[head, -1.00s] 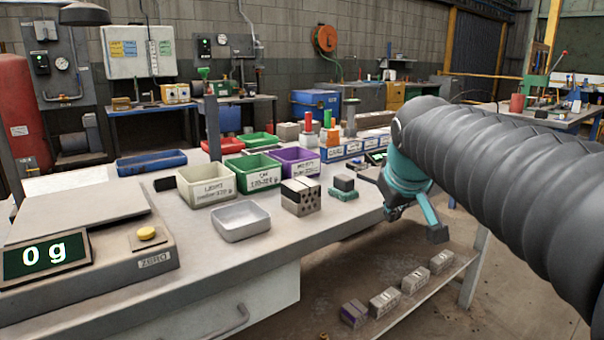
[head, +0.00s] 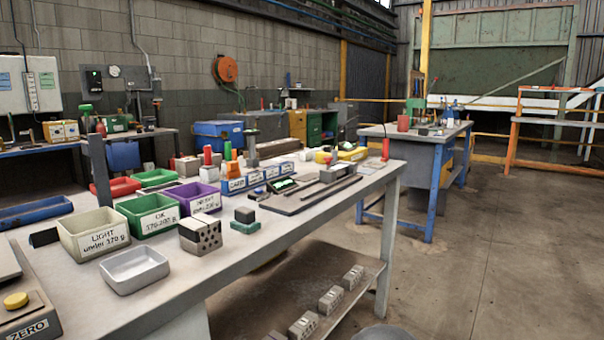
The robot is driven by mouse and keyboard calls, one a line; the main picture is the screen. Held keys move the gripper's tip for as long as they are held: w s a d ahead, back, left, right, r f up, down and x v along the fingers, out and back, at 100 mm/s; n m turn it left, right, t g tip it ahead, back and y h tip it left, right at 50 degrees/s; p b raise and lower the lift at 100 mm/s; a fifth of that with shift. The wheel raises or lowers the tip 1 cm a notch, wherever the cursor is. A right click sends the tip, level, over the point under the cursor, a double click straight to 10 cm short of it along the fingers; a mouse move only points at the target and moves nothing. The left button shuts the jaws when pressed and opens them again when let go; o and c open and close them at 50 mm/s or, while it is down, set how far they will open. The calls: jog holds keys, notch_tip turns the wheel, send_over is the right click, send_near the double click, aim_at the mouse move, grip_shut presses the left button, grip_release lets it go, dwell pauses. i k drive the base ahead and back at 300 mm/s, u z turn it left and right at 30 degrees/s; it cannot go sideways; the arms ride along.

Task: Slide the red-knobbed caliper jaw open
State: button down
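The caliper (head: 310,196) lies along the right part of the long bench as a dark, flat rail with a grey block on it (head: 328,176). A lit green display (head: 283,185) sits at its left end. A small red piece (head: 333,157) shows just behind the grey block; at this size I cannot tell whether it is the jaw's knob. How far the jaw stands open is too small to tell. My gripper is not in view; only a grey rounded part, probably of my arm, shows at the bottom edge.
Floor at right is clear.

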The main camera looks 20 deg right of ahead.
aim_at(327, 176)
jog(key=u, duration=0.35)
jog(key=i, duration=0.35)
jog(key=z, duration=2)
